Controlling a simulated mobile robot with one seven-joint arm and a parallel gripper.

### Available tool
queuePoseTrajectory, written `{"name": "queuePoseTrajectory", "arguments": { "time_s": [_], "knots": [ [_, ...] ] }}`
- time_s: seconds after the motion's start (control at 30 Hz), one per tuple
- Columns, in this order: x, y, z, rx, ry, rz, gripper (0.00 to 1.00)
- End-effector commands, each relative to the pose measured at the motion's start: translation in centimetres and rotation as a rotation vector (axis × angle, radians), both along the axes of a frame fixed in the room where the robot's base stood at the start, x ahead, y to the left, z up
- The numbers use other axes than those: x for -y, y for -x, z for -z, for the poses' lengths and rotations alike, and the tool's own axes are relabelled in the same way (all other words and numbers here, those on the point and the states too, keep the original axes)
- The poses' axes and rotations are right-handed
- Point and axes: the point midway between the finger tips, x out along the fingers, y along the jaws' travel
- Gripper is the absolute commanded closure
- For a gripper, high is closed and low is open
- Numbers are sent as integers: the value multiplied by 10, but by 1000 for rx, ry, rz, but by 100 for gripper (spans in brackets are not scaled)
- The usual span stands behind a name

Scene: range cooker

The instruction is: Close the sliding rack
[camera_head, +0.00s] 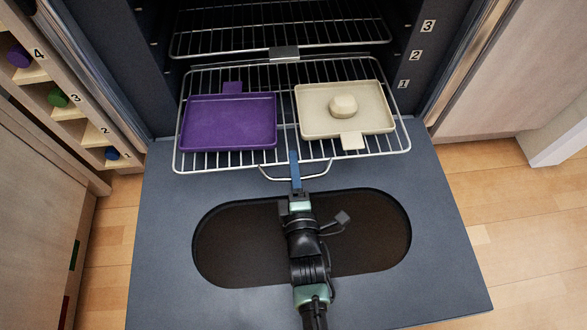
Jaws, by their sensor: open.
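The sliding rack (285,164) is a wire rack pulled partly out of the oven, over the lowered oven door (446,250). A purple tray (229,122) lies on its left side. A beige tray (375,124) with a round pale lump (343,106) on it lies on its right side. A wire handle (320,174) loops out from the rack's front edge. My gripper (294,160) is open, with its blue fingers at the rack's front edge, close to the handle. I cannot tell whether the fingers touch the wire.
A second wire rack (235,41) sits higher inside the oven. Numbers mark the levels on the oven's right wall (396,60). A wooden panel with numbered cubbies (70,112) stands at the left. The door has a dark oval window (365,235). Wooden floor (530,230) is clear at the right.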

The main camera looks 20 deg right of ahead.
Motion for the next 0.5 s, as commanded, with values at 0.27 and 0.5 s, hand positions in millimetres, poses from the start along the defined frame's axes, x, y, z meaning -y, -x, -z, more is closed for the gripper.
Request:
{"name": "queuePoseTrajectory", "arguments": {
  "time_s": [0.27, 0.5],
  "knots": [
    [0, -2, 0, -1, -1, 0, 58],
    [0, -2, 0, -1, -1, 0, 96]
  ]
}}
